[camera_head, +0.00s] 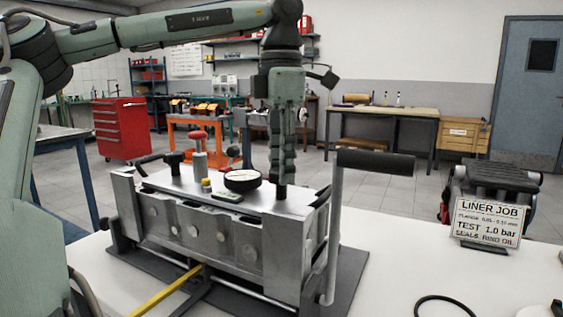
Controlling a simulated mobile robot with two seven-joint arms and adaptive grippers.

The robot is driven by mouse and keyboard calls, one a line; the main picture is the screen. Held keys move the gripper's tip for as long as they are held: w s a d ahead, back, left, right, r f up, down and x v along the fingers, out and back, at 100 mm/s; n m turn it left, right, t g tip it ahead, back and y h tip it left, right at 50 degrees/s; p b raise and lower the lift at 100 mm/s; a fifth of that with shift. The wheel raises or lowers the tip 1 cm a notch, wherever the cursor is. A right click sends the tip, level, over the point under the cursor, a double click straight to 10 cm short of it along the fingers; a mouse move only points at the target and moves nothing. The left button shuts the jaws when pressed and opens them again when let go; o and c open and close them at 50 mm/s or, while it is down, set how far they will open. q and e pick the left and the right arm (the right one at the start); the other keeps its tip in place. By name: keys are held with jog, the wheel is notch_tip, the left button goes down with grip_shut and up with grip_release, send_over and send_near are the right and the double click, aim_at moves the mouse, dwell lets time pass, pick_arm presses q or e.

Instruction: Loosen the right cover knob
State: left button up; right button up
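A metal test fixture (190,228) with a flat top stands on a dark base on the white bench. A black knob (174,159) stands upright near the left end of its top. My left gripper (281,178) points straight down over the right end of the top, where the right cover knob would be. A short dark post (281,192) shows just under its fingertips, touching the top plate. The fingers overlap edge-on and hide whatever is between them, so I cannot tell whether they are open or shut. My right gripper is not in view.
A round gauge (242,180) and a red-topped valve (198,145) stand on the fixture top. A lever with a black handle (375,162) rises at its right. A "LINER JOB" sign (489,222) and a black ring (445,307) are on the right. The bench between is clear.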

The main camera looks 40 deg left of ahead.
pick_arm(q)
jog(key=c, duration=0.5)
